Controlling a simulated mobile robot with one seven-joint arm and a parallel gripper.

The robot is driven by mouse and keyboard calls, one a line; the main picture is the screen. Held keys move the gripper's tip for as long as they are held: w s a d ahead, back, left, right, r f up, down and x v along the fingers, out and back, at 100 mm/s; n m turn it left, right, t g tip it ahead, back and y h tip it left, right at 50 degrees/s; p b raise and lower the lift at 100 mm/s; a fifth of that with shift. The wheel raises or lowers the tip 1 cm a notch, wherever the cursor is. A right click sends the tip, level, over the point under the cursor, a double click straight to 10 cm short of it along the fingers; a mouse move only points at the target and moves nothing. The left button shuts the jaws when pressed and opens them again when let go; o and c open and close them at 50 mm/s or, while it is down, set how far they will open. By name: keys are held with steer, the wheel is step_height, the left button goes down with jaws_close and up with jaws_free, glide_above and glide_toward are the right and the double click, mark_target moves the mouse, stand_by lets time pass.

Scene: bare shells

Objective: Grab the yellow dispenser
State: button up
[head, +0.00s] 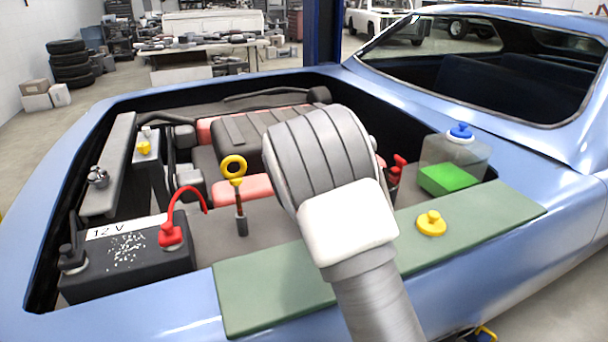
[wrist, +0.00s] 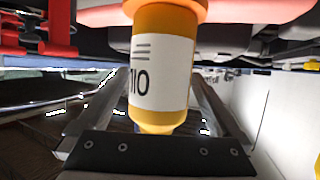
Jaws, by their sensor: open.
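The yellow dispenser (wrist: 185,123) shows in the wrist view as an orange-yellow bottle with a white label. It appears upside down there, its lettering cut off at one edge. My gripper (wrist: 142,85) is open, with one finger on each side of the bottle. I cannot tell whether either finger touches it. In the head view, my arm's end hides the gripper, and the dispenser cannot be seen.
The open engine bay holds a black battery (head: 125,265), a yellow-ringed dipstick (head: 233,168) and a blue-capped reservoir (head: 455,155). A green mat (head: 275,290) lies along the near fender with a yellow cap (head: 431,224) on it. Red parts (wrist: 62,28) show in the wrist view.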

jaws_close()
steer(key=shift+r, duration=0.1)
steer(key=shift+r, duration=0.15)
